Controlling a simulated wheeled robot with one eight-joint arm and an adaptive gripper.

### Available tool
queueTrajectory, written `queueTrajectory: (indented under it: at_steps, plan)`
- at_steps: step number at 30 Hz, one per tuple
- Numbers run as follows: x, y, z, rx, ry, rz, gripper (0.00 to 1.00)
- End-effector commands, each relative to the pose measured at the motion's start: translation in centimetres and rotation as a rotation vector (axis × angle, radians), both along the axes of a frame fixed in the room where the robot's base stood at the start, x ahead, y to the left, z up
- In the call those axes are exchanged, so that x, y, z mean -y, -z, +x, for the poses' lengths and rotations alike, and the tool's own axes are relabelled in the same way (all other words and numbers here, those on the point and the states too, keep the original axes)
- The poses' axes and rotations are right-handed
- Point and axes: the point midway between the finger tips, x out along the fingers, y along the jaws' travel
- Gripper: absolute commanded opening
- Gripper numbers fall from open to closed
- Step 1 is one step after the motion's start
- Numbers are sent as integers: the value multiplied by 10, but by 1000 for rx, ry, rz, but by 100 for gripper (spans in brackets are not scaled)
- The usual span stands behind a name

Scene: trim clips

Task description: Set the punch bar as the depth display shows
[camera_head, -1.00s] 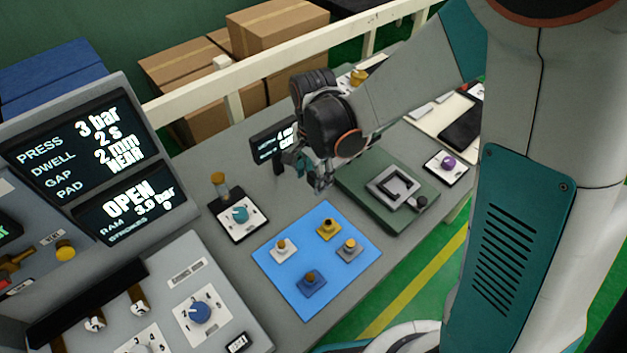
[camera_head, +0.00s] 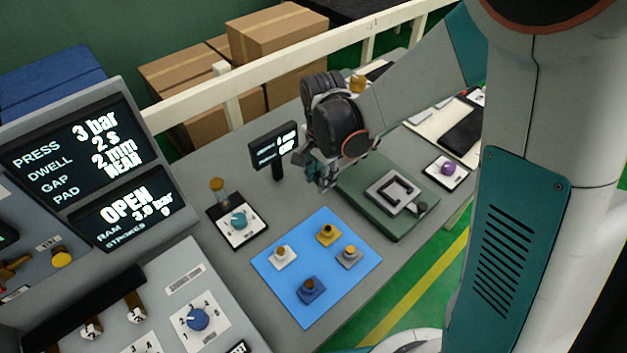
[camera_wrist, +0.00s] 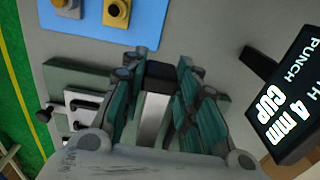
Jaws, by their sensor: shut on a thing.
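My gripper (camera_head: 324,182) is above the bench at the left corner of the green fixture (camera_head: 408,228). In the wrist view my gripper (camera_wrist: 157,78) is shut on a pale bar with a dark end, which looks like the punch bar (camera_wrist: 153,112). The fingers flank it on both sides. In the head view my gripper hides this bar. Whether it touches the fixture behind cannot be told. The depth display (camera_head: 275,146) stands left of my gripper. In the wrist view the depth display (camera_wrist: 286,105) reads 4 mm, with the words PUNCH and CUP.
A blue mat (camera_head: 318,260) with several knobbed blocks lies in front of my gripper. A teal dial (camera_head: 239,218) is to its left. A console screen (camera_head: 78,146) reads 3 bar, 2 s, 2 mm, NEAR. A purple knob (camera_head: 448,168) is on the right.

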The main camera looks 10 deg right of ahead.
Motion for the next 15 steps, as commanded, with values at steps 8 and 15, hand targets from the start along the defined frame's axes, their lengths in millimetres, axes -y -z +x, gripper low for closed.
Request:
queueTrajectory:
  at_steps: [8,15]
  plan:
    - [13,0,8,0,3,0,0]
    - [13,0,8,0,2,0,48]
